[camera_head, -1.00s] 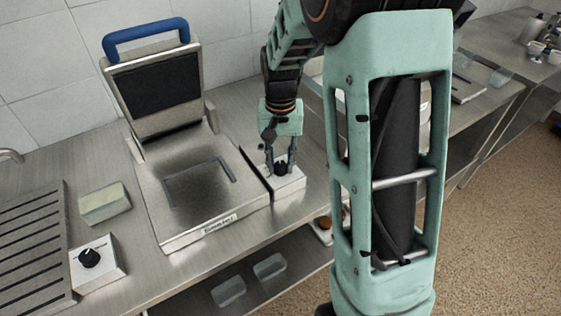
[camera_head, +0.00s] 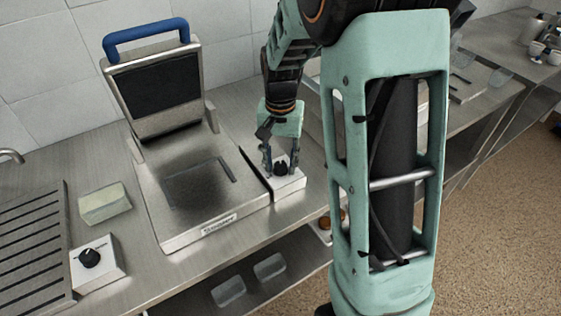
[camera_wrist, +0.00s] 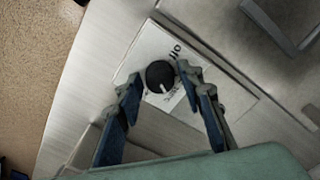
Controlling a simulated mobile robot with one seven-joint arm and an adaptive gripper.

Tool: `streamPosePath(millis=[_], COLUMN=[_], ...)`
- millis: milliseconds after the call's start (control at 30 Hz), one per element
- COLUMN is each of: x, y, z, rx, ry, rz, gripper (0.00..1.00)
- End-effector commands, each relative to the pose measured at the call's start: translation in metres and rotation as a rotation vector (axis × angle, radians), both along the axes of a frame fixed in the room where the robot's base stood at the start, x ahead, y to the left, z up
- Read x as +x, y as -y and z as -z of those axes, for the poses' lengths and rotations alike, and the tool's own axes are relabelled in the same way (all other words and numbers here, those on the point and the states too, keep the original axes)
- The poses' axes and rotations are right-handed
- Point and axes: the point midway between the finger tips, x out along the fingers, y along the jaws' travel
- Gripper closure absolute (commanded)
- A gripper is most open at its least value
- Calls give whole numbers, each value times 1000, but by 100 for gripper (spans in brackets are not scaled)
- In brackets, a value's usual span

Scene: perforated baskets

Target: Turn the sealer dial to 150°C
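The sealer (camera_head: 185,205), a steel press with a blue handle, stands open on the counter. A white control box (camera_head: 290,186) with a black dial (camera_head: 281,169) sits at its right side. In the wrist view the dial (camera_wrist: 160,75) is round with a white pointer line toward the lower right. Printing on the box (camera_wrist: 150,48) is too small to read fully. My gripper (camera_head: 281,168) is over this dial. In the wrist view its two blue-padded fingers (camera_wrist: 159,76) are open on either side of the dial, with small gaps showing.
Another white box (camera_head: 105,270) with a black dial (camera_head: 89,258) stands at the left front. A pale block (camera_head: 104,203) and a slotted steel rack (camera_head: 35,235) are nearby. The sealer body is close beside my gripper. Clear tubs (camera_head: 228,291) sit on the lower shelf.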

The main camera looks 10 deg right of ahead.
Motion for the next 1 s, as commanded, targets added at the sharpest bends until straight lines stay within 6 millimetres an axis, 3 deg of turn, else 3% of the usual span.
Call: streamPosePath(millis=[300,433,800,1000], x=[0,1,1,0], y=[0,0,0,0], z=[-1,-11,-86,-113], rx=[0,0,0,0], ry=[0,3,5,2], rz=[-1,-1,-1,-1], gripper=[58,58,58,58])
